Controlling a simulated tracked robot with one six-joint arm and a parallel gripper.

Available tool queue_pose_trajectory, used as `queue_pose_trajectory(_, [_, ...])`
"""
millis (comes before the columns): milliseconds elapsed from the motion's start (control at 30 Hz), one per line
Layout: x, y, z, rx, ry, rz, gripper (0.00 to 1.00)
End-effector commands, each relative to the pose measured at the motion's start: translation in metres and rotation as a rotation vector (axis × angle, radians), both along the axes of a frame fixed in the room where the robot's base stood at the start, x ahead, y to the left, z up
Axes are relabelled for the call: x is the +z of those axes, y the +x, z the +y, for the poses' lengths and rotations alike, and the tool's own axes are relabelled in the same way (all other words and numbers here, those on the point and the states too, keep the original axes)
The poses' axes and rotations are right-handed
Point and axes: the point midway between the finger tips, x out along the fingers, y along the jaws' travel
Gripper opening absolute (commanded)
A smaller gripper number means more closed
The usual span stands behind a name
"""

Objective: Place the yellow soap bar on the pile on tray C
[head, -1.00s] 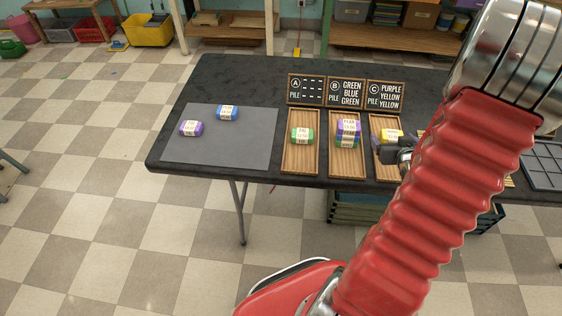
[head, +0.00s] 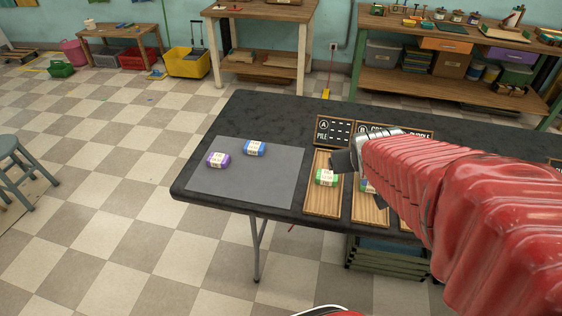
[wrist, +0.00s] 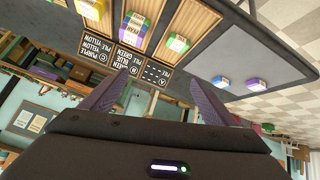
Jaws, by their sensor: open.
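A yellow soap bar (wrist: 90,8) lies on tray C (wrist: 110,5) at the top left edge of the wrist view, partly cut off. Anything under it is hard to tell. In the head view my red arm hides tray C. My gripper (wrist: 157,95) is open and empty, its two dark fingers spread wide. In the head view it shows beside tray A (head: 322,207), partly hidden by my own wrist (head: 372,150). Sign C (wrist: 97,48) reads purple, yellow, yellow.
Tray A holds a green bar (head: 326,178). Tray B (wrist: 150,12) holds a stack (wrist: 134,30). A purple bar (head: 218,160) and a blue bar (head: 255,148) lie on the grey mat (head: 250,185). Signs stand behind the trays.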

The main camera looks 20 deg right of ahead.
Motion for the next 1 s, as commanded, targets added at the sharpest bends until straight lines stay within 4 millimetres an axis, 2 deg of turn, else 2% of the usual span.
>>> queue_pose_trajectory(33, [0.008, -0.004, 0.017, 0.020, 0.010, 0.006, 0.81])
queue_pose_trajectory(267, [0.030, -0.037, 0.088, 0.098, 0.082, 0.071, 0.81])
queue_pose_trajectory(533, [0.047, -0.093, 0.164, 0.220, 0.173, 0.159, 0.81])
queue_pose_trajectory(633, [0.049, -0.111, 0.180, 0.255, 0.196, 0.188, 0.81])
queue_pose_trajectory(733, [0.050, -0.120, 0.188, 0.273, 0.208, 0.203, 0.81])
queue_pose_trajectory(1000, [0.050, -0.122, 0.189, 0.276, 0.211, 0.208, 0.81])
